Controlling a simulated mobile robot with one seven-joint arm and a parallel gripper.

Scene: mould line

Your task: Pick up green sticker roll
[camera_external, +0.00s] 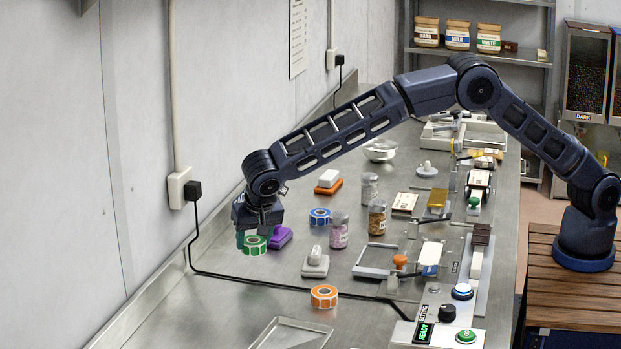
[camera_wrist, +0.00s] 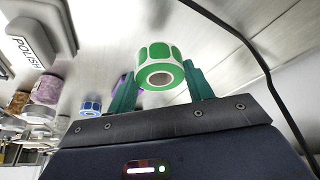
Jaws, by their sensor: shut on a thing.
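The green sticker roll (camera_external: 254,246) is at my gripper, over the left part of the steel counter, next to a purple object. My gripper (camera_external: 250,238) is shut on the roll. I cannot tell from the outside view whether the roll is clear of the counter.
A purple object (camera_external: 280,237) lies just right of the roll. A blue roll (camera_external: 319,216) and an orange roll (camera_external: 324,296) stand nearby. A black cable (camera_external: 230,277) runs along the counter.

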